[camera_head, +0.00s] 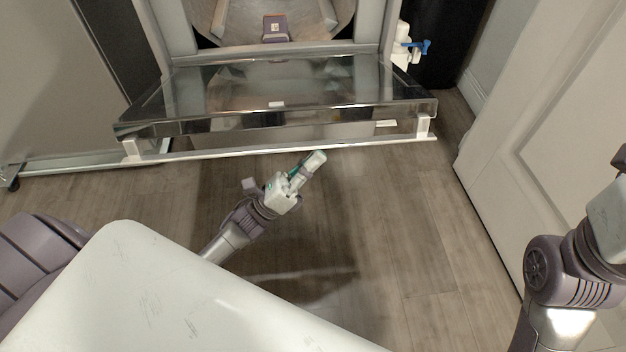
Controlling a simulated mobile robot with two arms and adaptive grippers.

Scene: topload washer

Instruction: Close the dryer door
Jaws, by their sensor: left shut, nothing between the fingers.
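The dryer door (240,90) is open, lowered to a roughly level position in front of the machine. It is a wide glass-like panel with a pale strip along its front edge. Behind it the dryer's opening shows part of a metal drum (315,18). My left gripper (312,162) is shut and empty, just below the door's front edge in the picture, right of its middle. I cannot tell whether it touches the door. My right arm is at the right edge; its fingers are not clearly visible.
A white panelled door (545,100) stands on the right. A grey cabinet (70,90) is at the left. A white bottle with a blue part (405,45) stands beside the dryer. The wooden floor (400,220) in front of the door is clear.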

